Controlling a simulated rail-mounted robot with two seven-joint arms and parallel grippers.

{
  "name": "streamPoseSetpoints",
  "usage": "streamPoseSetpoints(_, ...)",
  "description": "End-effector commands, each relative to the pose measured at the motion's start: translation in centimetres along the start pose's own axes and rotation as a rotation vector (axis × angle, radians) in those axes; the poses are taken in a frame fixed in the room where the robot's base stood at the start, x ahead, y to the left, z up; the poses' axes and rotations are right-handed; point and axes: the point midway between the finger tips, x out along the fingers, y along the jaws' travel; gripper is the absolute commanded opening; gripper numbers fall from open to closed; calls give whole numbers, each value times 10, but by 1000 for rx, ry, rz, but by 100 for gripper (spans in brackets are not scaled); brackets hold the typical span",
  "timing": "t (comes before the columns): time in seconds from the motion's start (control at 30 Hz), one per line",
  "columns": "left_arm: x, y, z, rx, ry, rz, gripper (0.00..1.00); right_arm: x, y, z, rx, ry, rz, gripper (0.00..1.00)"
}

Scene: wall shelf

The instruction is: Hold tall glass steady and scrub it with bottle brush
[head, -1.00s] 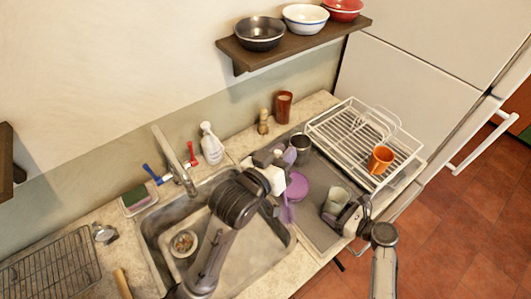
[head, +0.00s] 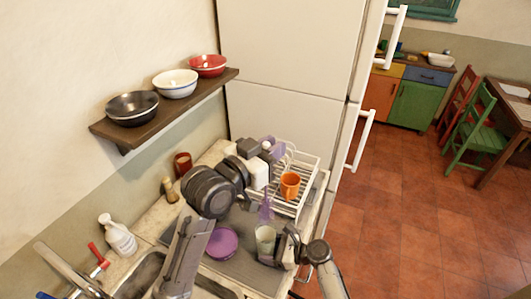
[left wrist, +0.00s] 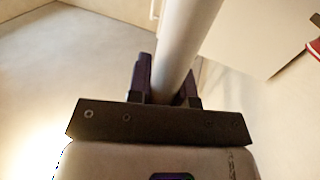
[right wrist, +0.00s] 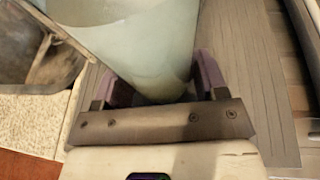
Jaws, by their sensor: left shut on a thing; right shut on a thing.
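The tall glass (head: 266,241) is pale, translucent and greenish, above the grey drain surface. My right gripper (head: 281,246) is shut on it from the right. In the right wrist view the glass (right wrist: 135,40) stands between the purple fingers. My left gripper (head: 270,166) is shut on the bottle brush, higher up. In the left wrist view its pale round handle (left wrist: 180,45) runs between the fingers. The brush's purple lower part (head: 265,209) hangs above the glass mouth in the head view. I cannot tell whether its tip is inside the glass.
A white dish rack (head: 309,180) with an orange mug (head: 290,185) stands behind the grippers. A purple dish (head: 221,243) lies left of the glass. A soap bottle (head: 118,236) and red cup (head: 183,164) stand along the wall. A shelf (head: 185,108) holds bowls.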

Motion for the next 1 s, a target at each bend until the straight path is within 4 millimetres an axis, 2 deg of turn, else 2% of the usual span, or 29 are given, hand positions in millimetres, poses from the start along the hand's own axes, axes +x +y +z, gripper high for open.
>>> streamPoseSetpoints(0.27,-1,0,0,1,0,-2,0,0,0,-1,1,2,-1,53)
streamPoseSetpoints(1.0,-1,0,38,-1,0,-2,0,0,0,-1,1,2,-1,53)
